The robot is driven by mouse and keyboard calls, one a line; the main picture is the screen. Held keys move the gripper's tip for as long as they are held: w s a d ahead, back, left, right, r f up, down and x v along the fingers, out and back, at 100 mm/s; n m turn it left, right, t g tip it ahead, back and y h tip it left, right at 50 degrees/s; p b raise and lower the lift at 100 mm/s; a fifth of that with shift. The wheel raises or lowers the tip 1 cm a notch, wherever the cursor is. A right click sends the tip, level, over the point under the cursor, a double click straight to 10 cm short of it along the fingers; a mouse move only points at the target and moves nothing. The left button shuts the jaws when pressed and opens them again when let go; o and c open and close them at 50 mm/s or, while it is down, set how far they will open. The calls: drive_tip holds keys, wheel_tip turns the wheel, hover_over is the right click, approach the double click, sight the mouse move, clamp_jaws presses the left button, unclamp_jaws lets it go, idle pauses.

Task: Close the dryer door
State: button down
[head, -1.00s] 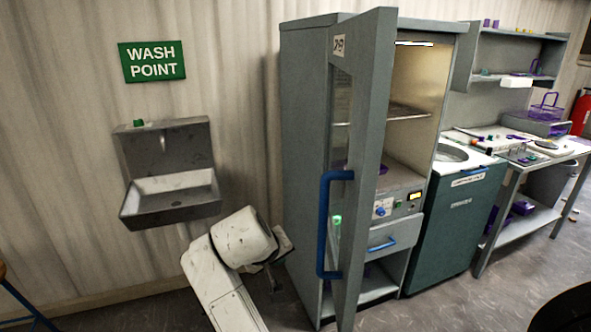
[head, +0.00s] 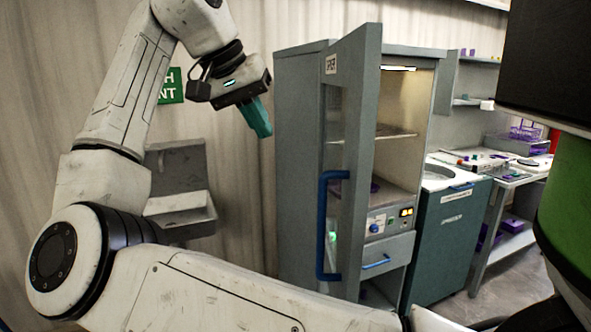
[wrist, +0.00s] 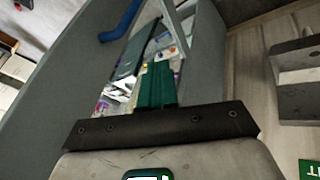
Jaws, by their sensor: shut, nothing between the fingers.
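The dryer (head: 300,160) is a tall grey cabinet in the middle of the head view. Its grey door (head: 362,120) stands wide open towards me, with a glass panel and a long blue handle (head: 322,230). In the wrist view, the grey door (wrist: 55,105) fills the left side and the blue handle (wrist: 122,22) shows at the top. My gripper (head: 262,130) is raised to the left of the dryer, its green fingers shut and empty, pointing down. It also shows in the wrist view (wrist: 157,72). It appears apart from the door.
The dryer's lit inside holds a shelf (head: 385,133). A control panel (head: 390,222) and drawer (head: 388,258) sit below. A steel sink (head: 180,205) is on the left wall, partly behind my arm. A dark teal unit (head: 447,240) and bench stand to the right.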

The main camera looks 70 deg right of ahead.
wheel_tip(320, 180, up, 4)
drive_tip(key=s+a, duration=0.1)
drive_tip(key=s, duration=0.1)
drive_tip(key=s+a+x, duration=0.1)
drive_tip(key=s+x, duration=0.1)
drive_tip(key=x, duration=1)
drive_tip(key=shift+s+a+f+y+b, duration=0.2)
drive_tip(key=shift+f+y+b, duration=0.15)
drive_tip(key=shift+y+b, duration=0.05)
